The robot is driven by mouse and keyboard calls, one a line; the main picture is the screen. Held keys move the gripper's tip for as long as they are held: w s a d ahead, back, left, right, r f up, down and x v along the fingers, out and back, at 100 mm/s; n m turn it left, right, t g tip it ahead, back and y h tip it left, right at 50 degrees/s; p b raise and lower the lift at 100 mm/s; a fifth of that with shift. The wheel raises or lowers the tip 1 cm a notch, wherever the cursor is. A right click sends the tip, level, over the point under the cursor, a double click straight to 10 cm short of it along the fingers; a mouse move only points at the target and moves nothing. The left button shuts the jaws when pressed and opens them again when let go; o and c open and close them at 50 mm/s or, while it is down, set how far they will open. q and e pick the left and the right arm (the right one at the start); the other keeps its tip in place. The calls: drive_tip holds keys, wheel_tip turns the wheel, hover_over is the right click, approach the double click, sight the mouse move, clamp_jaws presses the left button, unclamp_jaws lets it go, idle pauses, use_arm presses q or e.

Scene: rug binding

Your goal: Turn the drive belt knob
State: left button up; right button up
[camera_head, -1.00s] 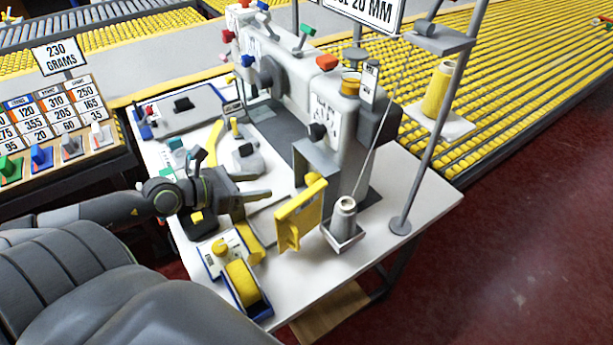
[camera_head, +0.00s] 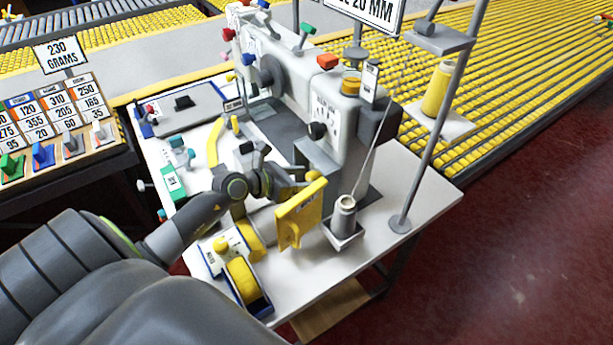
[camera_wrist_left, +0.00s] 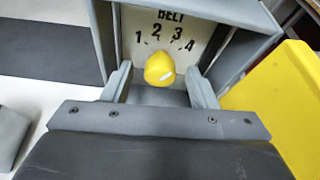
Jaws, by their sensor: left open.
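The drive belt knob is yellow and rounded (camera_wrist_left: 160,68). It sits on a pale dial plate (camera_wrist_left: 205,25) marked BELT with numbers 1 to 4, set in a grey housing. A white mark shows on the knob's lower right. The knob also shows in the head view (camera_head: 313,176), on the machine's near side. My left gripper (camera_wrist_left: 159,78) is open, its two fingers on either side of the knob with gaps on both sides; no contact is visible. In the head view my left gripper (camera_head: 292,184) is partly hidden behind the yellow cover. My right gripper is not in view.
The yellow cover (camera_head: 300,213) stands open close to my left gripper, on the right in the wrist view (camera_wrist_left: 285,95). A thread cone (camera_head: 344,212) stands beside it. A yellow tape roll (camera_head: 243,280) lies at the table's near edge.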

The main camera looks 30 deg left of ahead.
use_arm(q)
drive_tip(key=shift+w+d+f, duration=0.2)
drive_tip(key=shift+w+d, duration=0.1)
drive_tip(key=shift+w, duration=0.2)
drive_tip(key=c, duration=1)
drive_tip(key=shift+s+d+r+m+y+p, duration=0.1)
drive_tip(key=shift+r+m+y+p, duration=0.05)
drive_tip(key=shift+m+y+p, duration=0.4)
drive_tip(key=shift+m+t+y+p, duration=0.3)
drive_tip(key=shift+m+y+p, duration=0.15)
drive_tip(key=shift+m, duration=0.4)
drive_tip(key=o, duration=1)
